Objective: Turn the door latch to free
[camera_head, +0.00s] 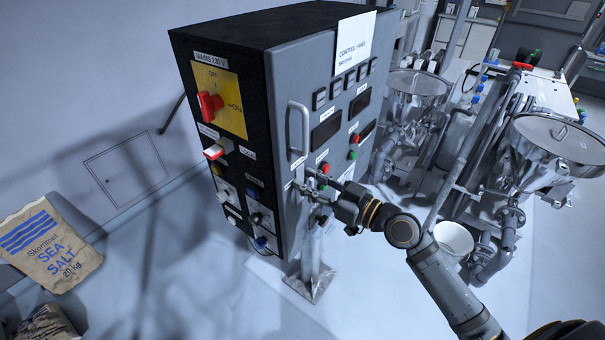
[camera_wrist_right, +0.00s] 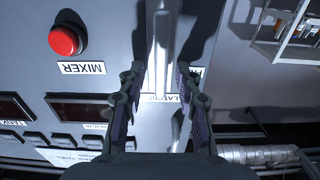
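The door latch (camera_wrist_right: 163,45) is a light metal bar standing upright in the right wrist view, against the grey door of the control panel. A partly covered label (camera_wrist_right: 160,98) sits beside it. In the head view the latch (camera_head: 300,173) is small and partly hidden by my gripper, below the long door handle (camera_head: 298,130). My right gripper (camera_head: 310,183) is at the panel front. In the wrist view its two fingers (camera_wrist_right: 158,82) are apart, one on each side of the latch's line, with gaps showing; contact is unclear. My left gripper is not in view.
The control cabinet (camera_head: 222,110) carries a red mains switch (camera_head: 210,104) on its side. A red mixer button (camera_wrist_right: 65,40) is close beside my right gripper. Steel hoppers (camera_head: 555,138) stand at right. A sea salt bag (camera_head: 48,245) lies at lower left.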

